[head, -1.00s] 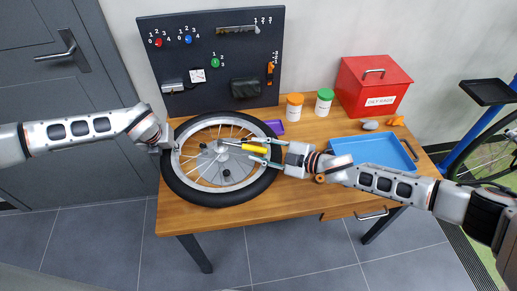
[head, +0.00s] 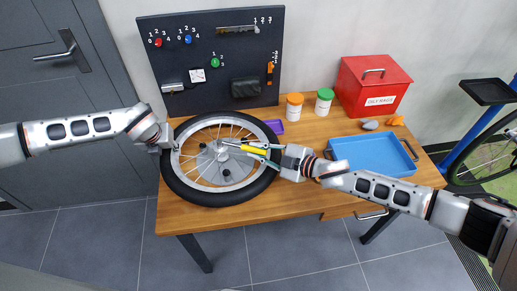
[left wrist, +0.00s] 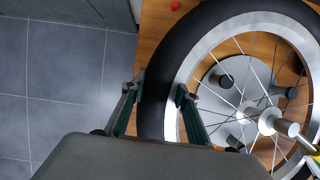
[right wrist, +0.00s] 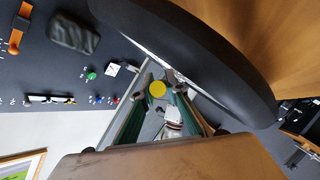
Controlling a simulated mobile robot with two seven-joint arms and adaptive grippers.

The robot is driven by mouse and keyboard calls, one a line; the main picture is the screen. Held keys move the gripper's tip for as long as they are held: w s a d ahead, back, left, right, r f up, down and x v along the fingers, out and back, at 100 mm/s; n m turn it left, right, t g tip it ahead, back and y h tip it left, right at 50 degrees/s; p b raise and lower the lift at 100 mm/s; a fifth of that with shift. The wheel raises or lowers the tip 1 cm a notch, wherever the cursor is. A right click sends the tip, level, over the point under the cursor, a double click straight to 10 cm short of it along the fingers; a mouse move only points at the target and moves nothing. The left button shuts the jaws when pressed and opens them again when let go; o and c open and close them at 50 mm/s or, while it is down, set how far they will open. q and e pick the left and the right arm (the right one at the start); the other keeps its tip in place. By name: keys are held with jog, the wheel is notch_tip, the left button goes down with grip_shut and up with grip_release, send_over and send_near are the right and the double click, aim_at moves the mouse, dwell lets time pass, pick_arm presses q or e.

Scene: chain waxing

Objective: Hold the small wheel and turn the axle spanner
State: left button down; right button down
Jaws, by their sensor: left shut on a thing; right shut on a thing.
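The small wheel (head: 175,181) lies flat on the workbench, with a black tyre, silver rim and hub. My left gripper (head: 170,140) is shut on its tyre and rim at the left; the left wrist view shows a finger on either side of the tyre (left wrist: 160,75). The axle spanner (head: 252,149) has a yellow handle and a grey shaft reaching the hub; its head on the axle is hard to make out. My right gripper (head: 264,154) is shut on the handle above the wheel's right side. The right wrist view shows the handle's round yellow end (right wrist: 157,89) between the fingers.
A dark tool board (head: 215,95) stands behind the wheel. An orange-lidded jar (head: 294,108), a green-lidded jar (head: 324,103) and a red box (head: 372,88) stand at the back right. A blue tray (head: 372,157) lies right of the wheel, near my right arm.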

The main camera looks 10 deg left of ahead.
jog(key=shift+s+a+r+m+t+h, duration=0.1)
jog(key=shift+s+a+m+t+h, duration=0.4)
jog(key=shift+s+m+t+h, duration=0.4)
jog(key=shift+s+a+r+m+t+h, duration=0.15)
jog(key=shift+s+a+m+t+h, duration=0.4)
jog(key=shift+s+m+t, duration=0.4)
jog(key=shift+s+a+r+m+t+h, duration=0.1)
jog(key=shift+s+a+m+t+h, duration=0.55)
jog(key=shift+s, duration=0.45)
jog(key=shift+d, duration=0.2)
jog(key=c, duration=2)
grip_release()
jog(key=shift+w+d+f, duration=0.1)
jog(key=shift+d, duration=0.05)
jog(key=shift+d, duration=0.15)
